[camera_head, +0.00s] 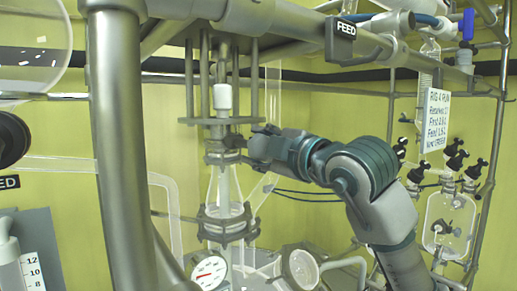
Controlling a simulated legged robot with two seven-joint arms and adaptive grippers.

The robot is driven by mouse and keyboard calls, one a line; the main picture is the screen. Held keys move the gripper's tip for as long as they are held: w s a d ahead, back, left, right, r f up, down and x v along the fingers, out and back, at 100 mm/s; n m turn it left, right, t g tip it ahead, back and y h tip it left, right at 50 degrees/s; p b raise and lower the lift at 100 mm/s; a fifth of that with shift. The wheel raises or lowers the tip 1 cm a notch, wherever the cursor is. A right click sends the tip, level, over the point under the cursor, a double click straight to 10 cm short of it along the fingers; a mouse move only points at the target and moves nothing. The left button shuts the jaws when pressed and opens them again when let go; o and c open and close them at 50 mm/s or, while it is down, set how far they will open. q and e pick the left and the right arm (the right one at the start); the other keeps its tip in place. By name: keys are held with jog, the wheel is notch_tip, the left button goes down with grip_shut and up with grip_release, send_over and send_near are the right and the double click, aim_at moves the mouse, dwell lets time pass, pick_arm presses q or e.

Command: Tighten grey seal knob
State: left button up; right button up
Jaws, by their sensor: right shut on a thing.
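The grey seal knob (223,156) appears to be the grey collar on the reactor's central vertical shaft, under the metal rods. My right gripper (247,146) comes in from the right and is shut on the knob's right side; its fingertips are small and hard to make out. Below the knob, the clear glass neck (226,190) runs down to a metal clamp ring (227,222). My left gripper is not in view.
A thick metal post (118,150) stands left of the shaft. A FEED box (340,40) hangs above my right arm. Black-handled valves (455,160) and a sign (436,120) are at the right.

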jog(key=shift+w+f, duration=0.2)
jog(key=shift+f, duration=0.15)
jog(key=o, duration=1)
jog(key=shift+o, duration=0.8)
jog(key=shift+w, duration=0.25)
jog(key=shift+s+r, duration=0.2)
jog(key=shift+s, duration=0.25)
jog(key=v, duration=1.1)
jog(key=shift+d+f, duration=0.2)
jog(key=shift+d, duration=0.1)
jog(key=shift+a, duration=0.2)
